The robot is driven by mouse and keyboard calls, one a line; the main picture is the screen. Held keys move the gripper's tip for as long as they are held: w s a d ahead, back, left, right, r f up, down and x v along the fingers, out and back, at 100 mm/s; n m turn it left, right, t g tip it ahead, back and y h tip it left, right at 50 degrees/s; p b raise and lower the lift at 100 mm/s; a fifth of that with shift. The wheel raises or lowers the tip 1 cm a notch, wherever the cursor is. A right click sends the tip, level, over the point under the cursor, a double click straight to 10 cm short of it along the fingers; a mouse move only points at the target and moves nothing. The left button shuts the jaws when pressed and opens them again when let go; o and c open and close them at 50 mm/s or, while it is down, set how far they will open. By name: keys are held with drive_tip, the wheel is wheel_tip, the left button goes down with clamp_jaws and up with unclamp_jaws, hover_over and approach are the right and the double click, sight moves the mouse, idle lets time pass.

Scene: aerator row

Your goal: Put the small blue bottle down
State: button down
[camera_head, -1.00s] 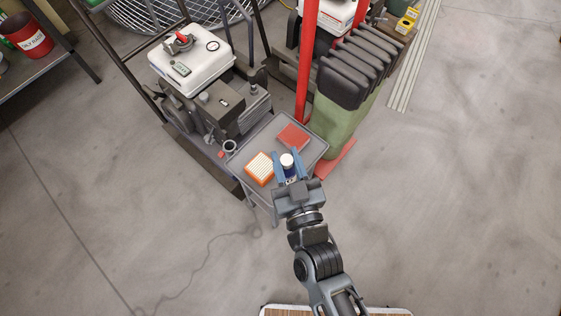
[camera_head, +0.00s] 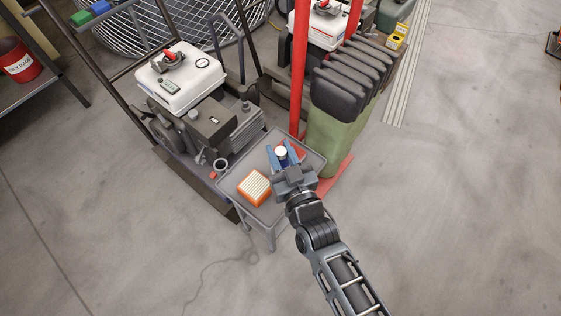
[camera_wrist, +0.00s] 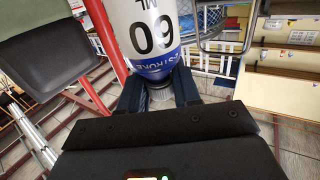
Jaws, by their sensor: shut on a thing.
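The small blue bottle (camera_head: 282,156) has a white cap and is between the blue fingers of my gripper (camera_head: 283,158) in the head view. In the wrist view the bottle (camera_wrist: 152,35) fills the upper middle, with white and blue label print upside down, and my fingers (camera_wrist: 158,90) stand on both sides of it. My gripper is shut on it. The grey cart top (camera_head: 240,181) lies under the gripper in the head view. Whether the bottle's base touches the cart top is hidden.
An orange-framed filter (camera_head: 254,187) lies on the cart's near left part. A red item (camera_head: 298,149) lies behind the bottle, partly covered.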

sight(280, 161)
drive_tip(key=shift+f+b, duration=0.45)
drive_tip(key=shift+f, duration=1.35)
drive_tip(key=shift+f, duration=0.2)
drive_tip(key=c, duration=0.8)
unclamp_jaws()
drive_tip(key=shift+r, duration=0.1)
drive_tip(key=shift+r, duration=0.1)
drive_tip(key=p+v, duration=0.1)
drive_tip(key=v, duration=1.1)
